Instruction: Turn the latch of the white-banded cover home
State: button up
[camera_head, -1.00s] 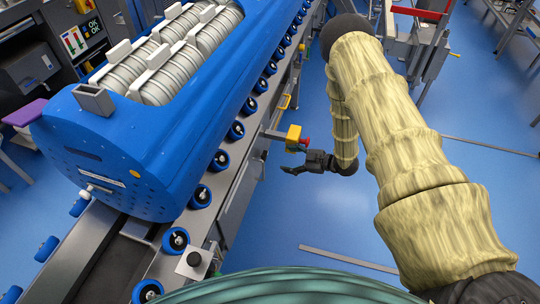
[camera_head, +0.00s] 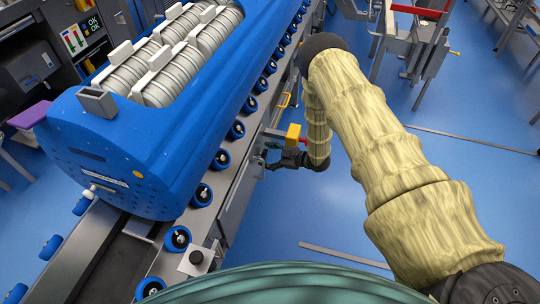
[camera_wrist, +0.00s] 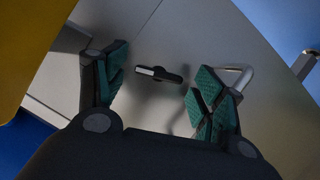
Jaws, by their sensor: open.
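In the wrist view a small dark latch (camera_wrist: 174,78) with a white piece at its left end lies nearly level across a grey metal panel (camera_wrist: 150,110). My gripper (camera_wrist: 157,84) is open, its teal-padded fingers on either side of the latch, apart from it in the picture. Whether a pad touches the panel I cannot tell. In the head view my gripper (camera_head: 267,161) is at the side of the conveyor, below a yellow box (camera_head: 294,131). The latch is too small or hidden to make out there, and no white band around a cover shows clearly.
A pale loop handle (camera_wrist: 240,76) sits right of the latch, partly behind a finger. A yellow surface (camera_wrist: 30,45) fills the wrist view's upper left. The blue tub carrier (camera_head: 150,140) stands on the roller conveyor (camera_head: 235,195).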

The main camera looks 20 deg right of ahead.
jog(key=c, duration=1)
jog(key=shift+f+m+g+y+b, duration=0.1)
jog(key=shift+m+g+y+b, duration=0.4)
jog(key=shift+m+g+b, duration=0.65)
jog(key=shift+m, duration=0.35)
jog(key=o, duration=1)
jog(key=shift+t, duration=0.25)
jog(key=shift+d, duration=0.1)
